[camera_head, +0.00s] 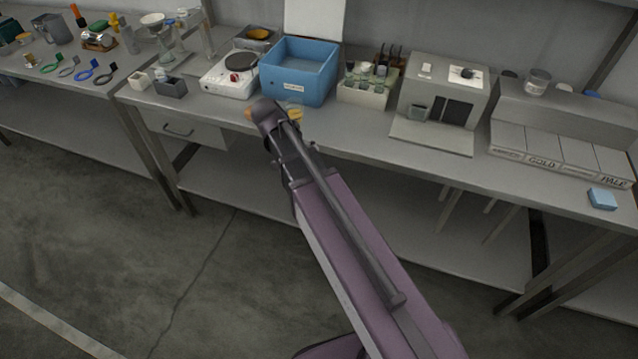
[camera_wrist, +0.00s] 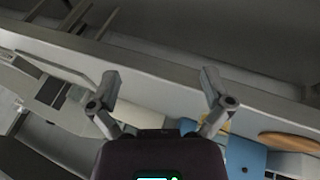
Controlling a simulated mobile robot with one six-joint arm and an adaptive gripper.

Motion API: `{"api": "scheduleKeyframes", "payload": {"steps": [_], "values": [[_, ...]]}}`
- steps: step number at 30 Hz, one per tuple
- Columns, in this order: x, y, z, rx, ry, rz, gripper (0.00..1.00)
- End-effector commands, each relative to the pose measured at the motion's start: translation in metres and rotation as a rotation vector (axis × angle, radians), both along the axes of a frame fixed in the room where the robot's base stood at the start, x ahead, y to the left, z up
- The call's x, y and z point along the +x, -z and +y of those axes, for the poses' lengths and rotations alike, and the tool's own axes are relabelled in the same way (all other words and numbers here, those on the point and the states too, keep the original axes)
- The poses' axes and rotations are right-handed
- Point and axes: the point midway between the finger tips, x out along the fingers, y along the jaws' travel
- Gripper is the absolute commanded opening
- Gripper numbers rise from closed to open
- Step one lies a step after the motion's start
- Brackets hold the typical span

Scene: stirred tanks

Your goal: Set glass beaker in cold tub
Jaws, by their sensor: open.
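A blue open tub (camera_head: 290,88) with a small white label, too small to read, stands on the bench; I take it as the cold tub. A clear glass beaker (camera_head: 537,82) stands on the raised ledge at the right. My gripper (camera_wrist: 160,78) is open and empty in the wrist view, with a blue surface (camera_wrist: 245,158) at lower right. In the head view my arm's end is before the tub, its fingers not clear.
A white hotplate (camera_head: 229,80) stands left of the tub. A vial rack (camera_head: 363,94) and a grey machine (camera_head: 440,105) stand to its right. Labelled boxes (camera_head: 545,155) and a blue block (camera_head: 602,198) are farther right. The front bench strip between rack and machine is mostly clear.

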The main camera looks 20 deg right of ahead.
Motion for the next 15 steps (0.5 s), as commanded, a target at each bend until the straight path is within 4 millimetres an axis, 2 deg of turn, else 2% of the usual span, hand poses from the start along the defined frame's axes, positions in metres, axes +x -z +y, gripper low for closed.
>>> {"api": "scheduleKeyframes", "payload": {"steps": [1, 6, 12, 15], "values": [[-0.021, 0.005, -0.008, 0.048, -0.043, 0.041, 1.00], [-0.064, 0.017, -0.016, 0.221, -0.228, 0.151, 1.00], [-0.102, 0.022, -0.017, 0.388, -0.427, 0.203, 1.00], [-0.112, 0.023, -0.015, 0.437, -0.491, 0.208, 1.00]]}}
